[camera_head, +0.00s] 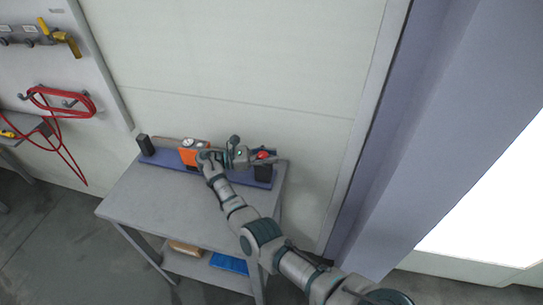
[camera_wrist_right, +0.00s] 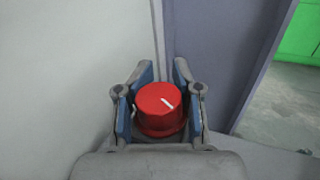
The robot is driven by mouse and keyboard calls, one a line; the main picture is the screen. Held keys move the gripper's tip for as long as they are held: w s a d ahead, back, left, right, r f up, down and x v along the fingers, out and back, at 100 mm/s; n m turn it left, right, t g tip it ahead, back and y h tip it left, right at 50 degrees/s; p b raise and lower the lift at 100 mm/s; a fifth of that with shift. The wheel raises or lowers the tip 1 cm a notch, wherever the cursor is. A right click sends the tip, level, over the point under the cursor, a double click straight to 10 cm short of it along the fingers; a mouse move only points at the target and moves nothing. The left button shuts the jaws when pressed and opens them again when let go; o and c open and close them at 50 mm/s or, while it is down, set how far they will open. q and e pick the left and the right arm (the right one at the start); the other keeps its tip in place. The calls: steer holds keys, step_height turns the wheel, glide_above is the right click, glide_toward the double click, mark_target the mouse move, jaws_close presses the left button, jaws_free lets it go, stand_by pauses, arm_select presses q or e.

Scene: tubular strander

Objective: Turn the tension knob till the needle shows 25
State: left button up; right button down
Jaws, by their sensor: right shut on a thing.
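The red tension knob (camera_wrist_right: 158,105) with a white pointer line sits between the fingers of my right gripper (camera_wrist_right: 160,98) in the right wrist view. The gripper is shut on the knob. The white line points to the lower right there. In the head view the knob (camera_head: 263,155) shows red on a dark block at the right end of the blue rail, with my right gripper (camera_head: 255,158) at it. An orange unit (camera_head: 189,156) with small round white dials on top sits on the rail to the left. The needle is too small to read. My left gripper is not in view.
The grey table (camera_head: 160,192) has a clear top in front of the blue rail (camera_head: 160,158). A dark block (camera_head: 144,145) stands at the rail's left end. A blue item (camera_head: 229,264) and a tan item (camera_head: 184,248) lie on the lower shelf. The wall is close behind.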

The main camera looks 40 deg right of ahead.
mark_target(267, 153)
steer(key=shift+w+a+r, duration=0.1)
steer(key=shift+w+r, duration=0.05)
steer(key=shift+r, duration=0.05)
steer(key=c, duration=1)
jaws_free()
steer(key=shift+w+a+f, duration=0.15)
steer(key=shift+w, duration=0.1)
steer(key=shift+s+r, duration=0.1)
steer(key=shift+r, duration=0.1)
step_height(267, 153, up, 8)
steer(key=shift+r, duration=0.15)
steer(key=shift+w+a+r, duration=0.15)
steer(key=shift+w+r, duration=0.05)
steer(key=shift+r, duration=0.4)
